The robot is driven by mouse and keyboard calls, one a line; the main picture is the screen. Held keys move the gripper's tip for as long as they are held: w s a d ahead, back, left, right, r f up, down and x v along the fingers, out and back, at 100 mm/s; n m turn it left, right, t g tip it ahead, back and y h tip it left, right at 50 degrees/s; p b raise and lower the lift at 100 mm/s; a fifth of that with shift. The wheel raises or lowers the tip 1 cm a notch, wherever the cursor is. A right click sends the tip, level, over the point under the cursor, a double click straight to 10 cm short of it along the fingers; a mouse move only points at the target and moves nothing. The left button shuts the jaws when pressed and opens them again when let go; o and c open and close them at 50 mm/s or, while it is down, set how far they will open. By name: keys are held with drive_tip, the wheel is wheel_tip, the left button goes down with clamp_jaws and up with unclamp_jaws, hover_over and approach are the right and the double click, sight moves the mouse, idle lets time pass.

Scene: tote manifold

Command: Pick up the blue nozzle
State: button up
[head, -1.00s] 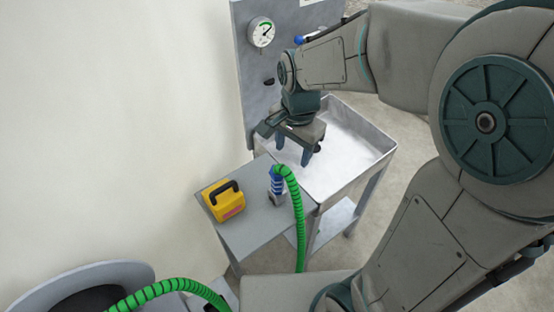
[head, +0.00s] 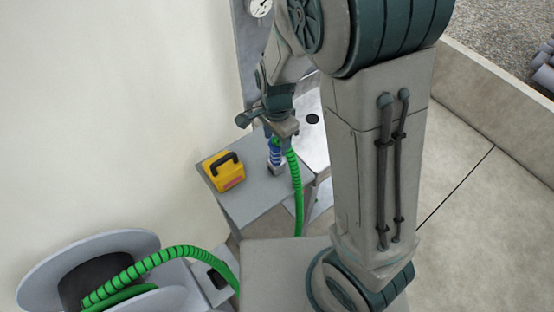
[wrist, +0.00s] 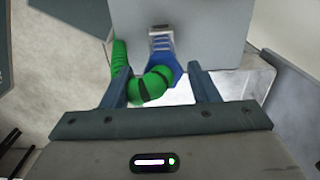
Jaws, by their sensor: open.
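The blue nozzle (head: 275,157) stands in a small grey holder (head: 274,169) on the grey side table, with a green ribbed hose (head: 297,190) joined to its top. In the wrist view the nozzle (wrist: 164,45) lies just beyond the fingertips, and the green hose end (wrist: 150,85) is between the two fingers. My gripper (wrist: 165,80) is open, with a finger on either side of the hose end. In the head view my gripper (head: 281,138) is right above the nozzle and hides its top.
A yellow box with a black handle (head: 224,171) sits left of the nozzle on the grey table (head: 243,205). A metal basin (head: 315,140) is behind to the right, partly hidden by my arm. A hose reel (head: 130,241) is at lower left.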

sight(276, 157)
drive_tip(key=shift+w+f, duration=0.15)
drive_tip(key=shift+f, duration=1)
drive_tip(key=shift+w+f, duration=0.1)
drive_tip(key=shift+f, duration=1)
drive_tip(key=shift+a, duration=0.1)
clamp_jaws()
